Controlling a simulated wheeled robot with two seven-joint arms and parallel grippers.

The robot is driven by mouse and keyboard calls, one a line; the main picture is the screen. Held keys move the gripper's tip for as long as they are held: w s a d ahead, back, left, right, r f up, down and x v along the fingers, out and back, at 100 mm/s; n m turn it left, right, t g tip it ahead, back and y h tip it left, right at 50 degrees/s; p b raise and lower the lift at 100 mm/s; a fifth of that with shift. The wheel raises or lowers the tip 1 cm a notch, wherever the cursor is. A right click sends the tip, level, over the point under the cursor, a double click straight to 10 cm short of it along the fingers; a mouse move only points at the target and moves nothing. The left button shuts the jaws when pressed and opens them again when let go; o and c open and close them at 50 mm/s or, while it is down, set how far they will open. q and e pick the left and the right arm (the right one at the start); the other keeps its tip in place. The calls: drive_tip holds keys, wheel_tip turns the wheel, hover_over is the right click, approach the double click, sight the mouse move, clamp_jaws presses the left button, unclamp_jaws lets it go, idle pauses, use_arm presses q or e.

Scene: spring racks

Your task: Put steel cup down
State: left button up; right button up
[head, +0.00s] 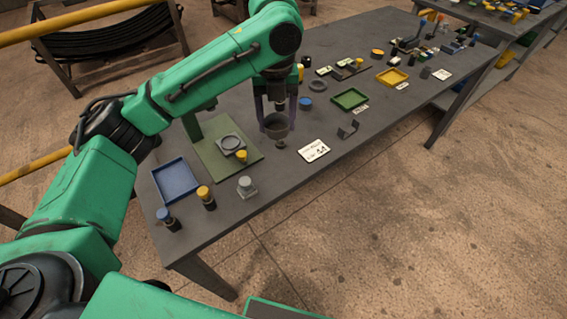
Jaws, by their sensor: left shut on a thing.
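My left gripper (276,110) points down over the grey table (365,130), its fingers around a dark grey steel cup (275,127). The gripper is shut on the cup. The cup is upright near the middle of the table's near half, to the right of a green mat. A small dark piece (281,144) shows just below the cup; I cannot tell whether the cup touches it or the table. My right gripper is not in view.
Left of the cup are the green mat (210,160) with a grey ring (231,144), a blue tray (175,181) and several capped pieces. A white label card (314,150), a small bracket (347,129) and a green tray (350,98) stand to the right.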

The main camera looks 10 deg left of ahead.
sight(280, 127)
use_arm(q)
drive_tip(key=r+m, duration=0.1)
drive_tip(key=w+m, duration=0.1)
drive_tip(key=shift+w+d+r+m, duration=0.15)
drive_tip(key=shift+w+r+m, duration=0.15)
drive_tip(key=shift+r, duration=0.1)
drive_tip(key=shift+f, duration=0.25)
drive_tip(key=f+b, duration=0.2)
drive_tip(key=f, duration=0.5)
drive_tip(key=shift+s, duration=0.2)
wheel_tip(280, 127, down, 12)
drive_tip(key=shift+w+f, duration=0.1)
drive_tip(key=shift+f, duration=0.05)
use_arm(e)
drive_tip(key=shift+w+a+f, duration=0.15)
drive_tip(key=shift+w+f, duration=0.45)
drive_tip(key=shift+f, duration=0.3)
use_arm(q)
drive_tip(key=o, duration=1.5)
